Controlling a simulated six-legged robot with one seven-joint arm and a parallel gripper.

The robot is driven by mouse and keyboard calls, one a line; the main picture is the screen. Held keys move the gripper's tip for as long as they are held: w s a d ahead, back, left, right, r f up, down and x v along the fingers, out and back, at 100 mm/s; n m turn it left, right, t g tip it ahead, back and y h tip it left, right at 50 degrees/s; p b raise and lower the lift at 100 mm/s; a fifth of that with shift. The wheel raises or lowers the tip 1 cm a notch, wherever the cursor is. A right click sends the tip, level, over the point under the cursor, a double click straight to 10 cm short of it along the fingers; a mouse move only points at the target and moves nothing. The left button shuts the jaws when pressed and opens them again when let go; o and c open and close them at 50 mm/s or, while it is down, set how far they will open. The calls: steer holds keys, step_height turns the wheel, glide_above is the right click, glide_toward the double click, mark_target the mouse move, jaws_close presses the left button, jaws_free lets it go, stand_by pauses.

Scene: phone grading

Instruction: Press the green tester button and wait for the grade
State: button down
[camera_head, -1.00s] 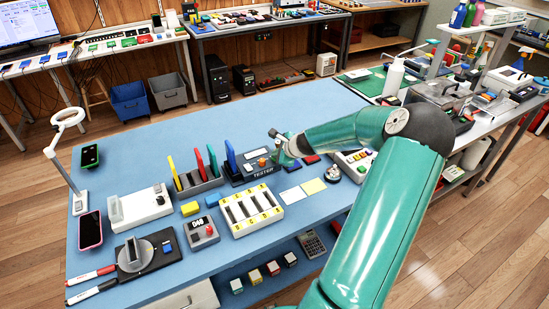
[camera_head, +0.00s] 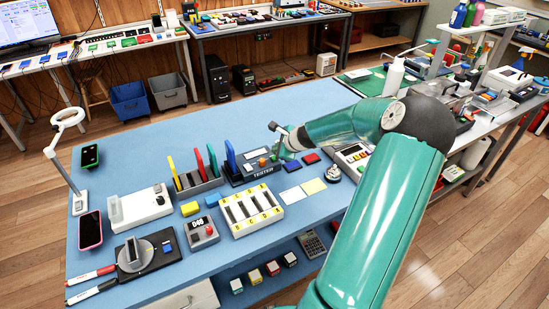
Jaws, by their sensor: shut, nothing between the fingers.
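The tester (camera_head: 263,172), a dark box with a white label, stands at the far middle of the blue table. A pale panel and a small orange-red part (camera_head: 262,161) show on its top. My gripper (camera_head: 276,154) is at the tester's right end, at the end of the teal arm. It is small in the picture and looks shut and empty. I cannot make out the green button apart from my gripper's teal parts. Whether my fingertips touch the tester cannot be told. No grade is readable.
Right of the tester lie blue and red flat pieces (camera_head: 311,159) and a silver bell-like dome (camera_head: 332,174). A rack with coloured upright pieces (camera_head: 199,185) is to its left. A white slotted tray (camera_head: 268,221) is in front.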

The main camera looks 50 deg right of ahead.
step_height(320, 180, up, 4)
steer(key=shift+r, duration=0.1)
stand_by(0.4)
stand_by(0.8)
